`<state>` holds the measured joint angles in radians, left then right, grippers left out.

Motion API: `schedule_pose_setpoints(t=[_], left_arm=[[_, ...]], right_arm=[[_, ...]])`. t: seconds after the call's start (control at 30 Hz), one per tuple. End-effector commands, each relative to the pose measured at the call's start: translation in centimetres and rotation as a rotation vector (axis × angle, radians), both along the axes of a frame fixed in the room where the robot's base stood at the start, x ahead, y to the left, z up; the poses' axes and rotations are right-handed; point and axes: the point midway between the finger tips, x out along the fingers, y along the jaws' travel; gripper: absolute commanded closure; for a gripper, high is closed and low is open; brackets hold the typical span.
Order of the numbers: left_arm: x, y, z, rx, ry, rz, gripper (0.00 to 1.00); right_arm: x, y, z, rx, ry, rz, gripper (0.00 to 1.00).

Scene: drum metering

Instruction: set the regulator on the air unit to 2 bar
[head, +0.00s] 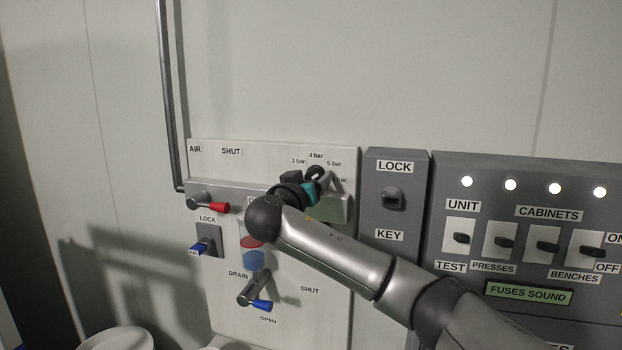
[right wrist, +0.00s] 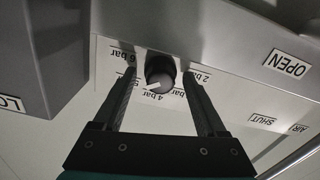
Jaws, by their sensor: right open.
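The regulator knob (right wrist: 160,68) is a dark round knob with a white mark, on the air unit panel (head: 230,290). In the right wrist view the mark points down and left, to the left of the "4 bar" label; the "2 bar" label lies to the right of the knob. My right gripper (right wrist: 159,76) is open, with one finger on each side of the knob. Whether the fingers touch it I cannot tell. In the head view my right gripper (head: 308,184) and wrist hide part of the regulator and its scale. My left gripper is not in view.
A red-handled valve (head: 210,203), a blue LOCK tag (head: 203,247) and a blue-handled drain valve (head: 257,298) sit on the panel's left and lower parts. A LOCK/KEY box (head: 394,215) and a switch cabinet (head: 530,200) stand to the right. A pipe runs up at left.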

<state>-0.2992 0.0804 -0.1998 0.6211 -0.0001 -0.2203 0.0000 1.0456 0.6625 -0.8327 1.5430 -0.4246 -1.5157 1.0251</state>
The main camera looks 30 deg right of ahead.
Motion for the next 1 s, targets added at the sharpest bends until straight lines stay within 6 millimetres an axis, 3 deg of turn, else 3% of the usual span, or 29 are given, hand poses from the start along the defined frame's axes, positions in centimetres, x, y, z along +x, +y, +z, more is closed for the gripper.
schedule_pose_setpoints(t=[0.17, 0.8, 1.0], left_arm=[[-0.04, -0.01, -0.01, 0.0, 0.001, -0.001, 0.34], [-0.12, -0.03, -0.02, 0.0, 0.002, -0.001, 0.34], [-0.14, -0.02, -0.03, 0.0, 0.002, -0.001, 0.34]], right_arm=[[-0.01, 0.01, 0.01, 0.0, 0.0, 0.0, 0.27], [-0.02, 0.03, 0.01, 0.0, 0.0, 0.0, 0.99], [-0.03, 0.03, 0.0, -0.001, 0.001, 0.0, 1.0]])
